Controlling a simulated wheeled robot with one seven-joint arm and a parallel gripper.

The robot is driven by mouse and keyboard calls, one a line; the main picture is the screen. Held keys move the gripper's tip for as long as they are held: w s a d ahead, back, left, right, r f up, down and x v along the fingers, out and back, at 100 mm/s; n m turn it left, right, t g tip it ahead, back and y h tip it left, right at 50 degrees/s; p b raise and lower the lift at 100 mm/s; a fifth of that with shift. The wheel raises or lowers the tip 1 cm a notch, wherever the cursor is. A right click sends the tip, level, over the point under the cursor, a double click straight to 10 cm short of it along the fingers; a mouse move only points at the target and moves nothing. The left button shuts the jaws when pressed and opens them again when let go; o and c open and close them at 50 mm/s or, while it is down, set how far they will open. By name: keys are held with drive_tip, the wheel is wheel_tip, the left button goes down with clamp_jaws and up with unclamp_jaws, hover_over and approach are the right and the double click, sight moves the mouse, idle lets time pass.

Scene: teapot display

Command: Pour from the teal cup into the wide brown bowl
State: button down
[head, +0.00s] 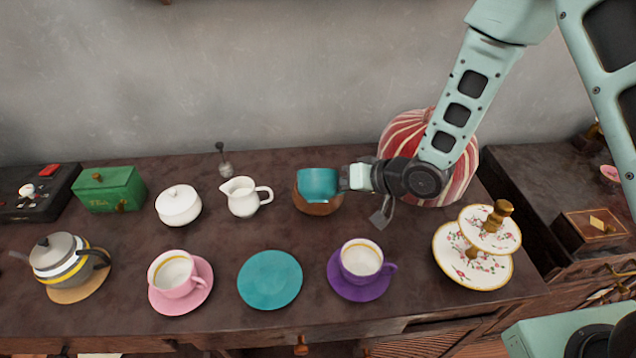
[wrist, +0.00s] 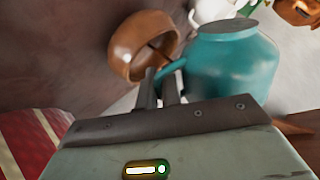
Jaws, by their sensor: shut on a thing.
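The teal cup (head: 318,183) is held in the air over the wide brown bowl (head: 318,208), hiding much of the bowl's top in the head view. My gripper (head: 346,179) reaches in from the right and is shut on the cup. In the wrist view, the fingers (wrist: 167,86) meet the near side of the teal cup (wrist: 235,65), probably at its handle. The cup looks tilted there, but I cannot tell how far. The brown bowl (wrist: 124,50) shows beside it with part of its inside visible. I cannot make out any liquid flowing.
A white creamer (head: 243,197) stands left of the bowl. A teal saucer (head: 270,280) lies empty in front, between a pink cup (head: 172,275) and a purple cup (head: 361,260). A red-striped object (head: 460,170) stands behind my arm. A tiered stand (head: 474,255) is at the right.

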drive_tip(key=shift+s+r+m+g+y+p, duration=0.1)
drive_tip(key=shift+r+m+g+y+p, duration=0.45)
drive_tip(key=shift+p, duration=1.4)
drive_tip(key=shift+s+f+m+g+h+p, duration=0.15)
drive_tip(key=shift+g+p, duration=0.8)
drive_tip(key=shift+p, duration=0.95)
drive_tip(key=shift+w+r+p, duration=0.1)
drive_tip(key=shift+w+p, duration=0.2)
drive_tip(key=shift+p, duration=0.95)
drive_tip(key=g+p, duration=0.1)
drive_tip(key=p, duration=0.2)
drive_tip(key=shift+w+m, duration=0.3)
